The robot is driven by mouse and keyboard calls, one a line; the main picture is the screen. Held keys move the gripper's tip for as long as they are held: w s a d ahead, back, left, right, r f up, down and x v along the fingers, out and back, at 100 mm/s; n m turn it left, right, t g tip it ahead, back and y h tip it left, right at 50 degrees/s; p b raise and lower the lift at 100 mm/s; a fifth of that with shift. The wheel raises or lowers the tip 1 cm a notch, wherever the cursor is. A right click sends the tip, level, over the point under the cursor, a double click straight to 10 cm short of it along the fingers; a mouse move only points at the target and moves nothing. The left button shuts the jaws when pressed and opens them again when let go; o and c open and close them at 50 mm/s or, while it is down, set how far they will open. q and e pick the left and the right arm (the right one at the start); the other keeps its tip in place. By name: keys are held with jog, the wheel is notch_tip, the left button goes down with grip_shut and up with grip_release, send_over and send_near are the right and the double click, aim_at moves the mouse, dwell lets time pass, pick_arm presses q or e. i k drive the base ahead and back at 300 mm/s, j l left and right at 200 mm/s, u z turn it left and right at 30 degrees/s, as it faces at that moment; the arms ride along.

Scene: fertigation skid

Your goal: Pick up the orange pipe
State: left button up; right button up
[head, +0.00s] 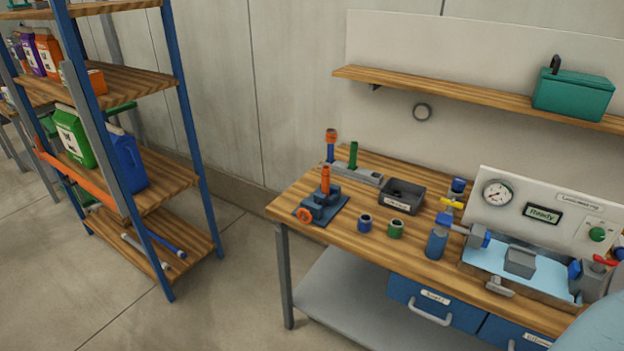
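A short orange pipe (326,180) stands upright in a blue vise (322,206) at the left end of the wooden workbench (292,204). The vise has an orange handwheel (304,216) on its front. Behind it, a grey rack block (368,178) holds an upright green pipe (353,154) and a blue pipe (331,152) with an orange top. Neither of my grippers is in view.
A dark open bin (402,196), a blue ring (365,223) and a green ring (396,229) stand right of the vise. A gauge panel (540,212) and valve assembly fill the right side. A tall shelf rack (180,120) stands left; bare floor separates it from the bench.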

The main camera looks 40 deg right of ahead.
aim_at(326, 169)
jog(key=i+z, duration=0.25)
jog(key=z, duration=0.25)
jog(key=i+j+z, duration=0.2)
jog(key=z, duration=0.3)
jog(key=i, duration=0.1)
